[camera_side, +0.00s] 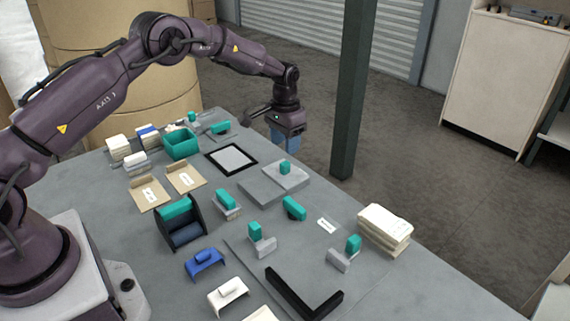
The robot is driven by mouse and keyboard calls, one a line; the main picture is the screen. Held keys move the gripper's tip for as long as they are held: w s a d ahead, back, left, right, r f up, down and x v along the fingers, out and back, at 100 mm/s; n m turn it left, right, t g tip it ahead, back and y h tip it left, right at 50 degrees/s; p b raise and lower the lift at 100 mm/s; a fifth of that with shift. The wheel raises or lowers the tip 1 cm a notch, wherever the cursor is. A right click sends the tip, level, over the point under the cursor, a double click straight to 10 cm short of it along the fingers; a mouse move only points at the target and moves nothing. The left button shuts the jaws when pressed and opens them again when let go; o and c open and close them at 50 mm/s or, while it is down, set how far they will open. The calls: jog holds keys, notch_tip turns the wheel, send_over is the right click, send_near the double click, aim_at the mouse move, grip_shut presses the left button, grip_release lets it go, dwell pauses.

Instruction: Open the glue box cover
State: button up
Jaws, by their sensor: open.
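My gripper (287,145) hangs pointing down at the far right edge of the table. A blue block-like shape shows at its lower end; I cannot tell whether it is part of the gripper. No box is clearly marked as the glue box. A grey flat box (262,191) with a lighter plate and a teal knob (285,167) on top lies in front of my gripper, apart from it. A dark box with a roll (186,232) and a teal top piece (175,207) stands at the middle left. An open teal bin (181,144) stands farther back.
A dark green post (352,90) rises just right of my gripper. A black-framed pad (231,158), small teal-handled blocks (294,208), a stack of cream sheets (384,229) and a black corner bracket (304,294) lie on the table. Large brown rolls (95,70) stand behind.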

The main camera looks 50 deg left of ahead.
aim_at(285, 163)
notch_tip(285, 163, down, 7)
jog(key=shift+f, duration=0.1)
dwell(0.3)
grip_shut()
